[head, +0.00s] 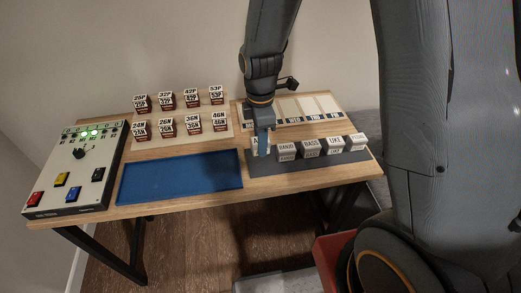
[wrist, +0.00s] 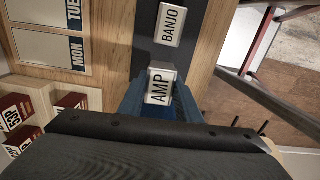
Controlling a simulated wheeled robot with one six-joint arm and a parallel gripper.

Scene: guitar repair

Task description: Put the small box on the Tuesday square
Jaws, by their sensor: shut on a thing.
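My gripper (head: 263,145) is shut on a small white box marked AMP (wrist: 162,87), between the blue fingers in the wrist view. In the head view the box is mostly hidden by the fingers, at the left end of the dark strip (head: 315,172). I cannot tell whether it touches the strip. The Tuesday square (wrist: 38,10), a pale panel beside a TUE label (wrist: 75,14), is at the upper left of the wrist view, cut by the frame edge. The Monday square (wrist: 45,47) lies just below it there. In the head view my arm hides the Tuesday square.
Boxes marked BANJO (head: 286,150), BASS (head: 310,148) and others stand on the strip to the right. Several price-like label blocks (head: 193,125) stand at the back. A blue tray (head: 180,178) lies left, with a button panel (head: 75,170) beyond it.

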